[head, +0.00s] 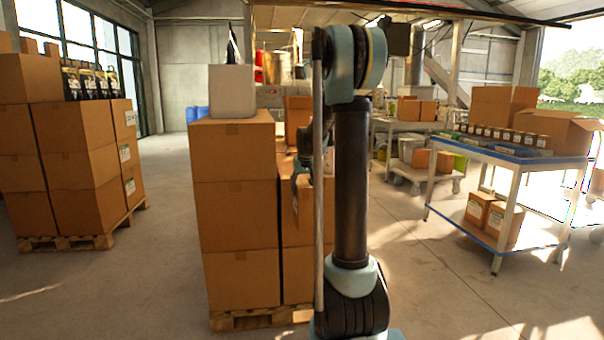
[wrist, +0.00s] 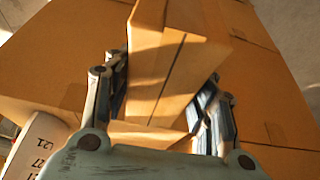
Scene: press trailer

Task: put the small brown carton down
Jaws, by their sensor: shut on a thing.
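The small brown carton (wrist: 165,65) is between the two fingers of my gripper (wrist: 160,98) in the wrist view. The fingers press on its two sides, and it looks turned at an angle over larger brown cartons. I cannot tell whether its underside touches them. In the head view my gripper (head: 301,168) is a dark shape beside the stacked cartons, partly hidden by my arm. The held carton is not clearly told apart there.
Stacked cartons (head: 235,215) stand on a pallet (head: 262,318), with a pale container (head: 232,92) on top. Another carton stack (head: 75,150) is at left. A blue-topped cart (head: 520,155) with jars stands at right. Open floor lies between.

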